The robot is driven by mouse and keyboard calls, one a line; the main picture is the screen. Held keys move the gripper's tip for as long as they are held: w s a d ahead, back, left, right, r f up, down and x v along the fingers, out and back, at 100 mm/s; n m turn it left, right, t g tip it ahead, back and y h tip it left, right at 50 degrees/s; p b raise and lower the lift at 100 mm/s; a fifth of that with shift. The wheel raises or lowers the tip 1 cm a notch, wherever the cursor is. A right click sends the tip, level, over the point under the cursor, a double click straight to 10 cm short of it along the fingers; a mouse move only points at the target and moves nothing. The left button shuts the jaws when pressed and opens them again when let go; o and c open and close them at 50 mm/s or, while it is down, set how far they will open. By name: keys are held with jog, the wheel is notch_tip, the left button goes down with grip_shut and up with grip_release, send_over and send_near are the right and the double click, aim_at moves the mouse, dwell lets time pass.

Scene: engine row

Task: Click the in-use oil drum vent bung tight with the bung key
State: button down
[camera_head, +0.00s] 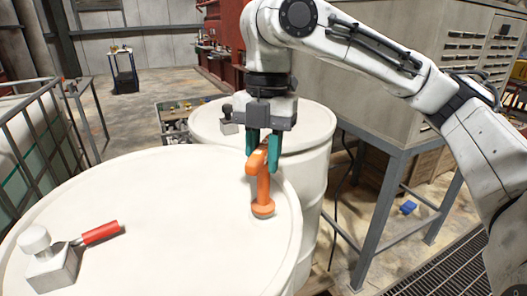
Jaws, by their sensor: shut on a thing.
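My gripper (262,152) has teal fingers and is shut on the top of an orange tool, which looks like the bung key (263,188). The key stands roughly upright over the right side of the near white drum's lid (165,195). Its round lower end is at the lid near the rim. I cannot tell whether it is seated on a bung. The vent bung is not visible and may be hidden beneath the key's foot.
A red-handled tool (100,232) and a grey block with a white knob (50,264) are on the near lid's left. A second white drum (315,125) stands behind, with a small dark-knobbed fitting (228,125). A grey metal stand (385,190) is right; a cage (40,130) left.

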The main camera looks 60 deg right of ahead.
dwell(0.4)
jog(key=shift+m+p, duration=0.55)
jog(key=shift+m, duration=0.45)
jog(key=shift+f, duration=0.1)
notch_tip(320, 180, up, 6)
jog(key=p, duration=0.5)
jog(key=shift+f, duration=0.15)
